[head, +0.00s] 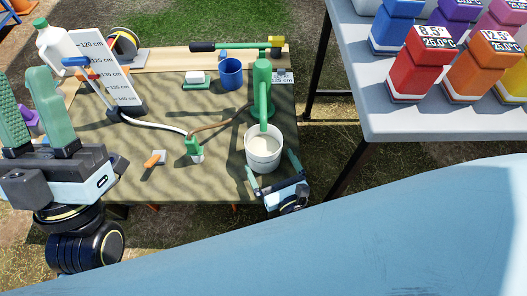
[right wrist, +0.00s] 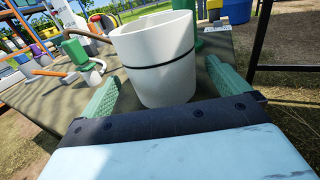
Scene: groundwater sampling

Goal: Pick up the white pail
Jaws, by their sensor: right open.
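The white pail (head: 263,157) stands upright near the front right of the cloth-covered table, below the spout of a green hand pump (head: 262,85). Its inside looks pale. In the right wrist view the pail (right wrist: 160,75) has a thin dark band and fills the space ahead of the palm. My right gripper (head: 271,164) is open at the pail's near side. Its green fingers (right wrist: 163,72) point along both sides of the pail, with a gap visible on each side. My left gripper (head: 25,80) is open and empty at the left, away from the pail.
A green-topped bottle (head: 195,150) with hoses stands left of the pail. A blue cup (head: 231,73), a depth board (head: 105,75) and an orange-handled tool (head: 154,159) are also on the table. A grey table (head: 385,125) with coloured bottles stands at right.

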